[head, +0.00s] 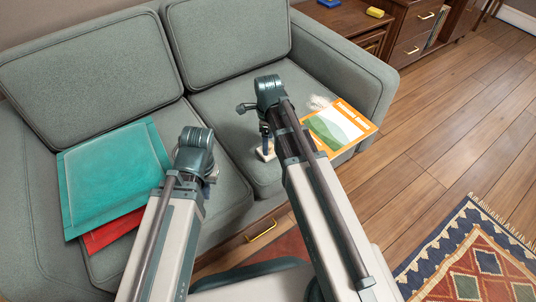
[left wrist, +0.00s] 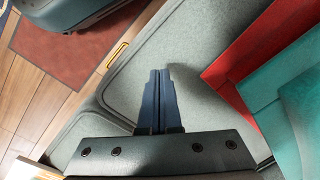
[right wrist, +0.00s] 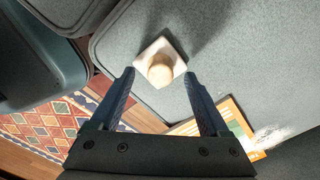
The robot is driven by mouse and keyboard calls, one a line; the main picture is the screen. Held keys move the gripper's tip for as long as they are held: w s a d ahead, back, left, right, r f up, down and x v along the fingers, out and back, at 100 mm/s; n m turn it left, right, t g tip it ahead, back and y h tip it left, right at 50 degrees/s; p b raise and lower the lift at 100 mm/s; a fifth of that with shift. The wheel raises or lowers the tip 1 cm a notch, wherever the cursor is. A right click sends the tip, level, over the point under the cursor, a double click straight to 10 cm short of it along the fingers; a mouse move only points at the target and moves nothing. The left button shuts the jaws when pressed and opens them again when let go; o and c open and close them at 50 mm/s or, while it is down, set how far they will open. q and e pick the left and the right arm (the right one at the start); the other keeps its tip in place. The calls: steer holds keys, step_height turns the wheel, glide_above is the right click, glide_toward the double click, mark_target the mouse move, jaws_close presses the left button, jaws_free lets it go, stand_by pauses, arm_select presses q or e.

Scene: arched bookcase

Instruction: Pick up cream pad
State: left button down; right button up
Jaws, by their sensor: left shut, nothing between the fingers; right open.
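The cream pad (right wrist: 147,53) is a small pale square on the grey sofa seat. A rounded tan knob (right wrist: 160,71) stands on its middle. In the head view the cream pad (head: 262,155) shows just below my right gripper (head: 265,137), partly hidden by it. My right gripper (right wrist: 159,75) is open, with a fingertip to either side of the pad in the right wrist view. I cannot tell whether they touch it. My left gripper (left wrist: 160,72) is shut and empty over the left seat cushion; its fingers are mostly hidden in the head view.
An orange-edged booklet (head: 339,127) with a whitish heap (head: 318,102) lies by the right armrest (head: 345,60). A teal folder or cushion (head: 112,178) lies over a red one (head: 113,234) at left. A wooden side table (head: 345,20) stands beyond. A patterned rug (head: 475,255) lies on the floor.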

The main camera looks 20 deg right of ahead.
step_height(320, 180, down, 2)
steer(key=shift+f+b, duration=0.15)
steer(key=shift+b, duration=0.45)
jaws_close()
